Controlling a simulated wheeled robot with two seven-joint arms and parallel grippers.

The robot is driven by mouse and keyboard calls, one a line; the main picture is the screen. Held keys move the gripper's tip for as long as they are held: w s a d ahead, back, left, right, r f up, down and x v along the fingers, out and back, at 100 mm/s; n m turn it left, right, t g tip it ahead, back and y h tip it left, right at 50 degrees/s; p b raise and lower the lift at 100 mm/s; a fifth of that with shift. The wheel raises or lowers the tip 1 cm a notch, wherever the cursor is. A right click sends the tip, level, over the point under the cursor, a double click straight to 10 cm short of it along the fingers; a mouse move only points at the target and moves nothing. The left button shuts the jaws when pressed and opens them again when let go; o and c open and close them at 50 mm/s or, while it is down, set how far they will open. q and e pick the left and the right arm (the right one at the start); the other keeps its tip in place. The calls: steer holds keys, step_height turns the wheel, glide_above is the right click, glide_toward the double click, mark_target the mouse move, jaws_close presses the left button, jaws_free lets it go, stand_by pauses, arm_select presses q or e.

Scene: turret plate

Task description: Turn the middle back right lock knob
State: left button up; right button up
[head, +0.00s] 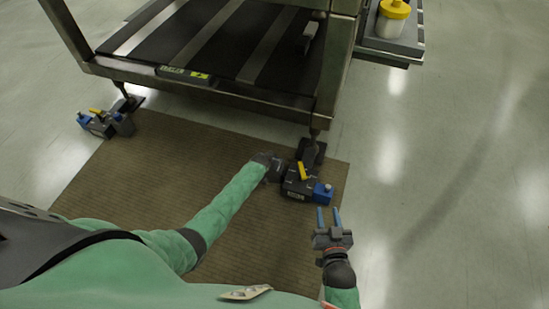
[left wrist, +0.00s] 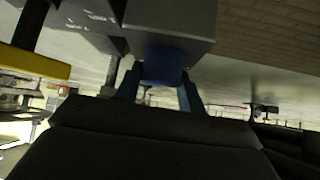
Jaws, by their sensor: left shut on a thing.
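A dark grey lock block (head: 297,184) with a yellow lever (head: 303,171) sits on the mat by the rack's near right foot. A blue knob (head: 323,193) sticks out on its right side. My left gripper (head: 270,165) reaches the block's left side; its fingertips are hard to see in the head view. In the left wrist view, its two blue fingers (left wrist: 158,88) are shut on a round blue knob (left wrist: 163,66) on a grey housing (left wrist: 170,20). My right gripper (head: 328,217) is open and empty, just below the right-hand blue knob.
A metal rack (head: 200,90) with dark shelving stands above the blocks. A similar lock block (head: 107,123) sits at its left foot. A brown mat (head: 225,240) covers the floor. Open floor (head: 440,200) lies to the right. A yellow-topped container (head: 392,18) stands on a side shelf.

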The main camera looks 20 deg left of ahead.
arm_select(q)
steer(key=shift+s+d+n+p, duration=0.1)
steer(key=shift+n+p, duration=0.2)
steer(key=shift+p, duration=0.2)
steer(key=shift+n+y+p, duration=0.3)
steer(key=shift+y+p, duration=0.2)
steer(key=shift+p, duration=0.05)
arm_select(e)
steer(key=s+d+f+g, duration=0.1)
steer(key=s+f+g, duration=0.3)
steer(key=f, duration=0.6)
steer(key=s+f+g+h, duration=0.1)
steer(key=s+f+g, duration=0.3)
steer(key=s+f, duration=0.5)
steer(key=shift+s+d+f, duration=0.25)
steer(key=shift+d+f, duration=0.1)
steer(key=shift+f, duration=0.15)
steer(key=shift+d, duration=0.1)
steer(key=shift+r, duration=0.1)
arm_select(q)
steer(key=o, duration=1)
